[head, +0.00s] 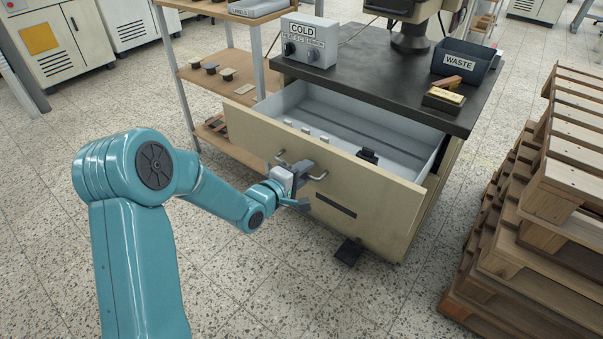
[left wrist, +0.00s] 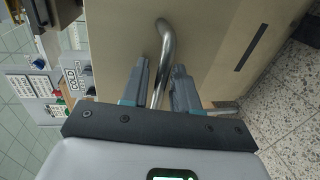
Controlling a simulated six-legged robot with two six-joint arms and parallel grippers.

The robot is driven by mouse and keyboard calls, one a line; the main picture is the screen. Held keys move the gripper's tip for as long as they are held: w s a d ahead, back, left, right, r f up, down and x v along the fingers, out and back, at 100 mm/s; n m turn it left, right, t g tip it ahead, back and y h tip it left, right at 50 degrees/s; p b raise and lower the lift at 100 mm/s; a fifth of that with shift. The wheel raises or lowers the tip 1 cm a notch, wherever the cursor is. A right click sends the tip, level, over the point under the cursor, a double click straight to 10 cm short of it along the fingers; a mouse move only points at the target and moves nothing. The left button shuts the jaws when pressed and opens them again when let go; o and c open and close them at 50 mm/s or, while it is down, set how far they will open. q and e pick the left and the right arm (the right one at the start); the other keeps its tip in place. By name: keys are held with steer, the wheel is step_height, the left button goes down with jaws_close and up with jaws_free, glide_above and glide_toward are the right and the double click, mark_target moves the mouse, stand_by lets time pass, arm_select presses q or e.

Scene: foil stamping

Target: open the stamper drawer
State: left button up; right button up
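The stamper drawer (head: 340,178) is pulled well out of the cabinet under the black bench top, and its grey inside shows in the head view. Its metal bar handle (head: 318,177) is on the beige front. My left gripper (head: 296,187) is at the handle, with its fingers spread. In the left wrist view, the handle (left wrist: 167,42) passes between the two fingers (left wrist: 160,85), with some gap visible beside it. Part of the handle is hidden behind the gripper. My right gripper is not in view.
Small items lie in the drawer. On the bench top (head: 390,88) stand a grey control box (head: 309,40) and a dark WASTE bin (head: 465,68). Stacked wooden pallets (head: 545,205) stand on the right, a shelf rack (head: 215,80) behind left.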

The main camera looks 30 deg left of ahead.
arm_select(q)
steer(key=p+v, duration=1.2)
steer(key=v, duration=0.4)
steer(key=shift+s+p, duration=0.2)
steer(key=shift+p, duration=0.1)
steer(key=shift+a, duration=0.15)
